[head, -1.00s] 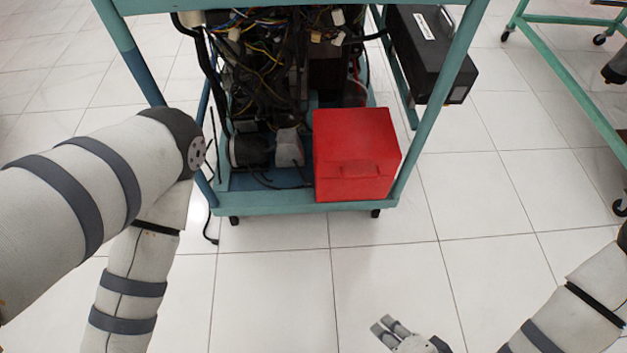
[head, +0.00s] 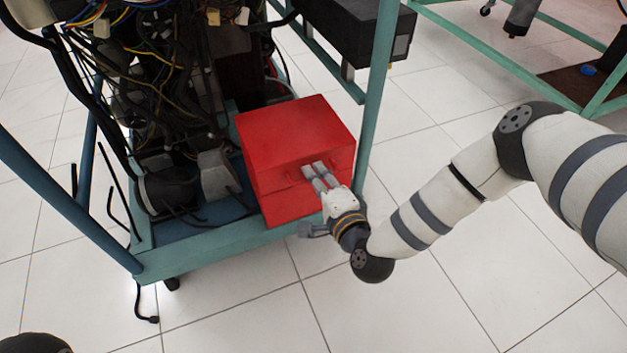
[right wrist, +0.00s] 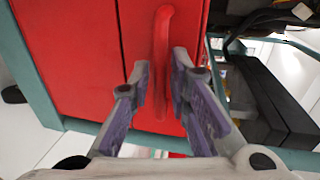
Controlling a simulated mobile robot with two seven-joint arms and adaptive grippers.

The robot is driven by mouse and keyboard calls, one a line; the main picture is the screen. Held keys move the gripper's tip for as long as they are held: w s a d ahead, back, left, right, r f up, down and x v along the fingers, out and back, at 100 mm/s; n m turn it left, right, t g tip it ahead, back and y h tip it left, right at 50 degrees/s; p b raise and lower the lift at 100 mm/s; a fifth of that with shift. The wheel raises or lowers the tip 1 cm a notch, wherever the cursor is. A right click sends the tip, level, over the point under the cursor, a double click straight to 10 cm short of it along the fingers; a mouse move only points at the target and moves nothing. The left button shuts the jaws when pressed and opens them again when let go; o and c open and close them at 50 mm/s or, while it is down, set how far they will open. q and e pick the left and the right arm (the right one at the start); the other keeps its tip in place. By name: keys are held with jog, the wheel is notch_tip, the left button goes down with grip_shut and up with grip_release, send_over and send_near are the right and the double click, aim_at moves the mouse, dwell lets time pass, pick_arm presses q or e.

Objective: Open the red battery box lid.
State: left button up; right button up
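The red battery box (head: 290,205) sits on the low shelf of the teal engine stand. Its lid (head: 290,125) is down, with a seam running below it on the front. A red handle (right wrist: 162,30) projects from the front of the lid. My right gripper (head: 314,170) is at this handle. In the right wrist view, the purple-padded fingers (right wrist: 161,78) stand apart, one on each side of the handle bar. A gap seems to show beside the bar; I cannot tell whether either finger touches it. My left gripper is out of view.
The teal stand's upright (head: 375,100) rises close to the right of the box. Motor parts (head: 170,185) and wiring (head: 170,70) fill the shelf left of it. A black case (head: 345,35) hangs behind. Tiled floor (head: 430,290) in front is clear.

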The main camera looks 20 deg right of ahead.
jog(key=shift+w, duration=0.25)
grip_shut()
